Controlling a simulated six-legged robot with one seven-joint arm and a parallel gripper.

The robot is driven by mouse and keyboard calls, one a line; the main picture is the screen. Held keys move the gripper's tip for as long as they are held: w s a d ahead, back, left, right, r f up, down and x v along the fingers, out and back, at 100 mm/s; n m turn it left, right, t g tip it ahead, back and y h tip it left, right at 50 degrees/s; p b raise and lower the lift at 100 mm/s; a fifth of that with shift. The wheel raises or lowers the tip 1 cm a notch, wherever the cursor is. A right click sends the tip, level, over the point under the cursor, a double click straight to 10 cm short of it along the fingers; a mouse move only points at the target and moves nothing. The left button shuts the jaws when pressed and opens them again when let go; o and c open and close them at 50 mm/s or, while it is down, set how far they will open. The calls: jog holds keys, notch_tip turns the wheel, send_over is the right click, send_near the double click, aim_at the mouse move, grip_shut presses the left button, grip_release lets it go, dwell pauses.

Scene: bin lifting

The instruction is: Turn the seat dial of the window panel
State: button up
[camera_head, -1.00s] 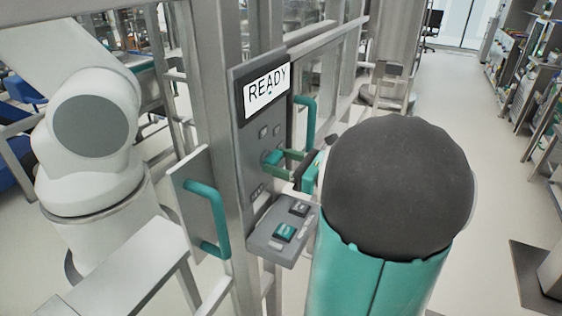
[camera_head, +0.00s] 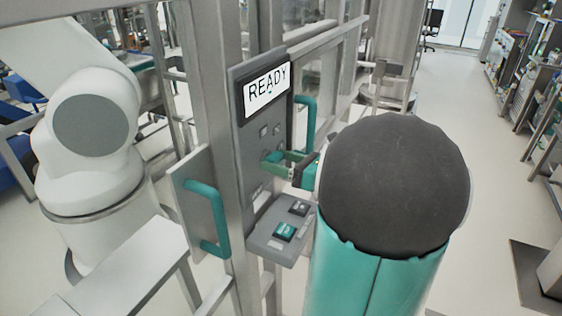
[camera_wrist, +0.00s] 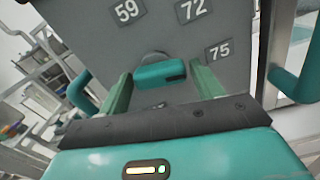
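The window panel (camera_head: 240,140) is an upright grey plate with a READY display (camera_head: 267,88). Its teal dial (camera_head: 271,157) is a short bar on a round grey base; in the wrist view the dial (camera_wrist: 160,74) lies nearly level, with a dark mark at its right end. My gripper (camera_head: 284,163) is at the panel front. In the wrist view my gripper (camera_wrist: 161,80) is open, one green finger on each side of the dial. A gap shows on both sides, wider on the right. The arm hides part of the panel's right side in the head view.
Number labels 59, 72 (camera_wrist: 193,10) and 75 surround the dial. A grey shelf (camera_head: 270,240) with a teal button (camera_head: 284,231) juts out below. Teal handles stand left (camera_head: 207,215) and right (camera_head: 306,125) of the panel. A white robot arm (camera_head: 90,150) stands at left.

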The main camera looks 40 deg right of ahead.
jog(key=shift+o, duration=0.9)
jog(key=v, duration=1.3)
jog(key=shift+s, duration=0.4)
jog(key=shift+s+d, duration=0.1)
